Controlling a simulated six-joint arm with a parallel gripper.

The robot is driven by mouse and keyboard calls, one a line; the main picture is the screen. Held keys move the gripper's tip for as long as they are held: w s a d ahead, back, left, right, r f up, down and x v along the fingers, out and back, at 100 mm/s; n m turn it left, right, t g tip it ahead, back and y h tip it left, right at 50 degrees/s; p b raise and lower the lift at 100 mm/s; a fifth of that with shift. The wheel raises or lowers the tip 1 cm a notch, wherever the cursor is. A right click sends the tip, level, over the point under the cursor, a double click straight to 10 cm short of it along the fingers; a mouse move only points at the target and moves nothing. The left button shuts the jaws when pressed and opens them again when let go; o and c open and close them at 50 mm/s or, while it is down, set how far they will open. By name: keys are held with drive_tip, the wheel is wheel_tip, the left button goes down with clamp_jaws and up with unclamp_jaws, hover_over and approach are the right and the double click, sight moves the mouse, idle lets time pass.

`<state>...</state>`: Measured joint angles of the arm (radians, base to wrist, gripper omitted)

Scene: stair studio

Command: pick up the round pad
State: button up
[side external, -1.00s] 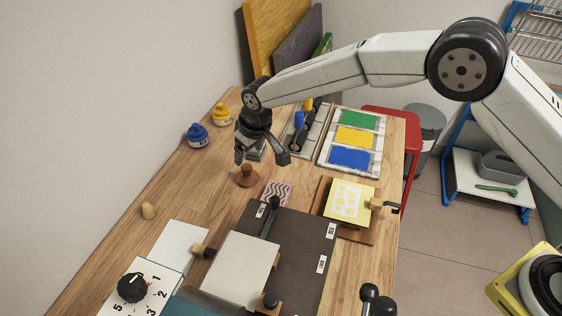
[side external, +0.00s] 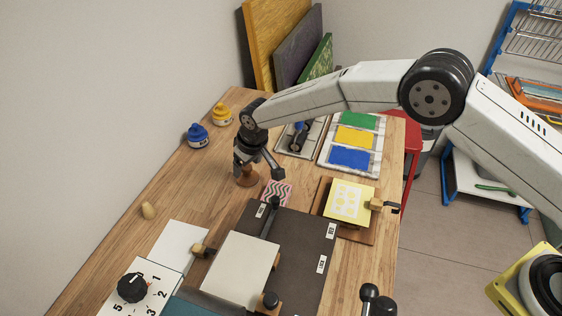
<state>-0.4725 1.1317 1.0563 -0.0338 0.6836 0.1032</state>
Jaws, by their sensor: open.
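The round pad (side external: 247,181) is a small brown disc on the wooden table (side external: 178,193), left of the table's middle. Its upper part, where a knob stood in view earlier, is now mostly hidden by my gripper (side external: 258,172). My gripper is open and points down over the pad. One finger is at the pad's left and the other reaches out to its right. I cannot tell whether either finger touches the pad.
A pink patterned block (side external: 277,192) lies close to the right finger. A dark board (side external: 300,250) with a pale plate (side external: 241,269) is in front. Blue (side external: 198,137) and yellow (side external: 222,115) jars stand behind left. An ink tray (side external: 352,140) is behind right. Bare table lies left.

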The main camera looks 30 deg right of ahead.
drive_tip(key=shift+x, duration=0.9)
clamp_jaws()
